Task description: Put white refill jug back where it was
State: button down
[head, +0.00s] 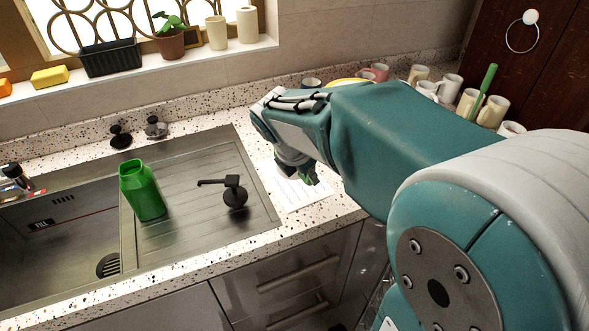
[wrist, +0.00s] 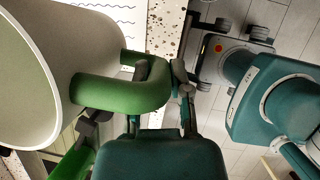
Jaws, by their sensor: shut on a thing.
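The white refill jug (wrist: 35,75) fills the left of the wrist view, its pale round body tilted and its green handle (wrist: 130,90) facing me. My gripper (wrist: 138,102) is shut on that green handle, with a finger on either side. In the head view my gripper (head: 300,172) is above the counter, just right of the sink's drainboard, over a lined white sheet (head: 303,196). The jug's body is hidden there behind my gripper and arm; only bits of green show. I cannot tell whether the jug touches the counter.
A green bottle-like jug (head: 142,192) and a black tap (head: 234,190) stand on the drainboard (head: 190,230). The sink basin (head: 50,255) lies left. Several mugs (head: 452,86) crowd the back right counter. The counter's front edge is close.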

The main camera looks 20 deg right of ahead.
jog(key=w+f, duration=0.2)
jog(key=w+d+f, duration=0.1)
jog(key=w+f, duration=0.1)
jog(key=w+d+f, duration=0.1)
jog(key=w+f, duration=0.1)
jog(key=shift+w+d+f, duration=0.1)
jog(key=shift+d+f, duration=0.05)
jog(key=shift+f, duration=0.1)
jog(key=shift+w+f, duration=0.1)
jog(key=shift+f, duration=1.55)
jog(key=c, duration=0.6)
grip_release()
jog(key=shift+f, duration=0.1)
